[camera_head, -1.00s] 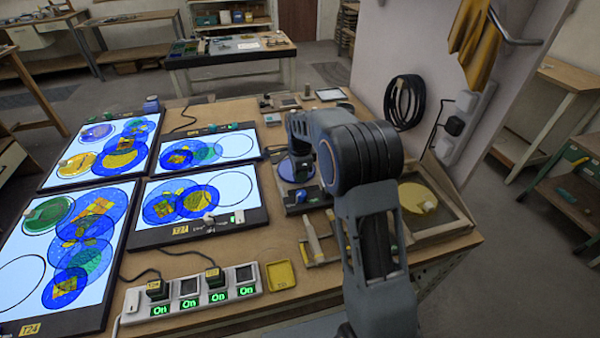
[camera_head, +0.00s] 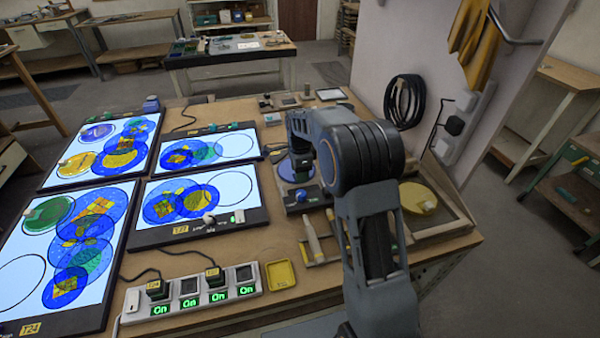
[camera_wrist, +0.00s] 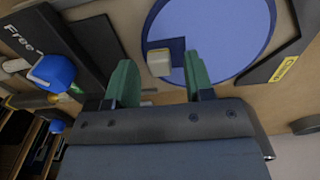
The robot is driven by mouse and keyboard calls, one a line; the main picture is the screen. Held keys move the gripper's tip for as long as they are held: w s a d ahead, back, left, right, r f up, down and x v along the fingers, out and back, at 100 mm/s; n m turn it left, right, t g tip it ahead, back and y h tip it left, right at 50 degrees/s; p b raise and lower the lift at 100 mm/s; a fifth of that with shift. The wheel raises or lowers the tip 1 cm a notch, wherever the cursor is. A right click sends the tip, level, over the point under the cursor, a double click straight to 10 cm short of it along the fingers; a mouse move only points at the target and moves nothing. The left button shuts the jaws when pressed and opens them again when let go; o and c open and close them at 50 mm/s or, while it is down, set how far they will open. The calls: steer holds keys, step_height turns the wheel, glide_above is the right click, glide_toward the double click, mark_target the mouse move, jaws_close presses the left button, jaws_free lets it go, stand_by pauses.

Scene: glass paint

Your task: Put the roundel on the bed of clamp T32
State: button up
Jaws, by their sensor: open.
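A translucent blue roundel (camera_wrist: 225,35) lies in front of my gripper in the wrist view. It has a pale block and a darker blue square on it. The blue disc also shows in the head view (camera_head: 287,171), partly behind my arm. My gripper (camera_wrist: 160,82) is open, its two green fingers apart and empty. The pale block shows beyond the gap between the fingertips. A dark clamp (camera_wrist: 90,45) with a blue knob and the word "Free" is at the left. I cannot read T32 on any clamp.
A dark piece with a yellow tag (camera_wrist: 283,69) is at the right in the wrist view. Lit panels (camera_head: 205,230) with coloured discs fill the bench's left. A switch strip (camera_head: 190,300) and yellow dish (camera_head: 281,275) are at the front. A wall (camera_head: 405,45) stands behind the right side.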

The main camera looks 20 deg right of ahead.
step_height(320, 180, up, 11)
steer(key=s+r+n+t, duration=0.2)
steer(key=s+r+n, duration=0.1)
steer(key=s+n, duration=0.8)
steer(key=s+f+n, duration=0.2)
steer(key=s+n, duration=0.1)
steer(key=s, duration=0.4)
steer(key=s+f+n+t, duration=0.1)
steer(key=s+f+n, duration=0.2)
steer(key=s, duration=0.5)
steer(key=shift+a+n+t, duration=0.15)
steer(key=shift+n+t, duration=0.15)
steer(key=shift+n, duration=0.3)
steer(key=shift+r+p, duration=0.6)
